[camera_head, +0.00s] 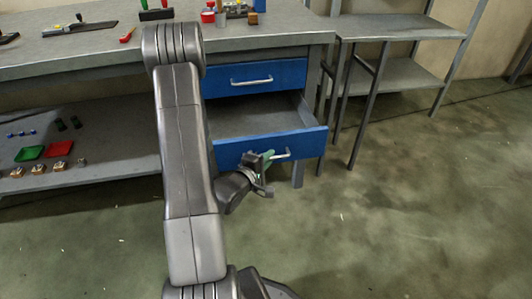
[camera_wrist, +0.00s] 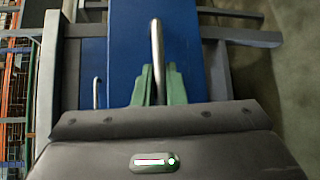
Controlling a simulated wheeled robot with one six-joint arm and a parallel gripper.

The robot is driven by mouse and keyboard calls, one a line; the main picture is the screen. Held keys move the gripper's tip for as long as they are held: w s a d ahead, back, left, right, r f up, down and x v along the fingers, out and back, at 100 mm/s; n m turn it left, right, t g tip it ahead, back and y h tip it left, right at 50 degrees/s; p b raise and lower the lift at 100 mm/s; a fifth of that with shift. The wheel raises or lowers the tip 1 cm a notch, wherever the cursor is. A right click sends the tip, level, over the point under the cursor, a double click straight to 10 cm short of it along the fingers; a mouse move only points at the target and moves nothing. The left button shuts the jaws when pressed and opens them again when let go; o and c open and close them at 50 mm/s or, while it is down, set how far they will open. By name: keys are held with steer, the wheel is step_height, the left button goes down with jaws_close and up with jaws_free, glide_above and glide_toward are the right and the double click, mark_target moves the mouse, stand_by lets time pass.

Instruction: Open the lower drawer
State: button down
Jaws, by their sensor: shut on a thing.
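The lower drawer (camera_head: 230,147) has a blue front and a bar handle (camera_head: 285,154). It stands pulled well out of the bench, and its grey inside shows empty where I can see it. The upper drawer (camera_head: 254,78) above it is closed. My gripper (camera_head: 266,160) is at the lower drawer's front, with its green fingers shut on the handle. In the wrist view my gripper (camera_wrist: 159,84) has a finger on each side of the lower handle (camera_wrist: 156,50). The fingers hide part of the handle in the head view.
The workbench top (camera_head: 100,50) holds tools and small containers. A lower shelf (camera_head: 110,172) at the left carries green and red trays and small parts. A grey side table (camera_head: 400,27) stands at the right. The floor (camera_head: 400,220) in front and to the right is clear.

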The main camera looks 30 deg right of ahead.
steer(key=shift+s+a, duration=0.2)
steer(key=shift+s, duration=0.65)
steer(key=shift+s+a, duration=0.2)
steer(key=shift+s, duration=0.6)
steer(key=c, duration=1.5)
jaws_free()
steer(key=p+v, duration=0.1)
steer(key=v, duration=1.2)
steer(key=shift+s+a, duration=0.2)
steer(key=shift+a, duration=0.15)
steer(key=shift+d, duration=0.1)
steer(key=shift+b+x, duration=0.75)
steer(key=shift+x, duration=6.15)
